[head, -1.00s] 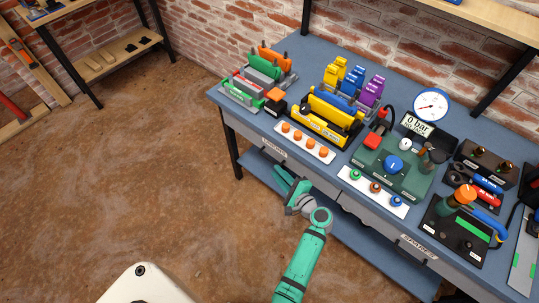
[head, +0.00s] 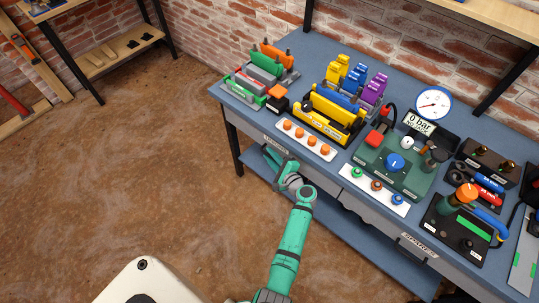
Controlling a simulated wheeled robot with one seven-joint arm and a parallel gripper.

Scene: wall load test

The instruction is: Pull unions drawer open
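The workbench has a grey drawer (head: 253,130) at the left of its front, with a small label plate that is too small to read clearly. A second drawer (head: 380,222) farther right is labelled SPARES. Both look closed. My green gripper (head: 273,158) is at the left drawer's front, just below the label plate, with its fingers pointing at the bench. It overlaps the area where a handle would be, so the handle and any contact are hidden. I cannot tell whether the fingers are open or shut.
The blue bench top (head: 300,80) holds orange-capped fittings on a white strip (head: 306,139), a yellow rack (head: 330,115), a green pump block (head: 388,170) and a pressure gauge (head: 433,103). A blue lower shelf (head: 345,234) runs beneath the drawers. The floor (head: 130,190) to the left is clear.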

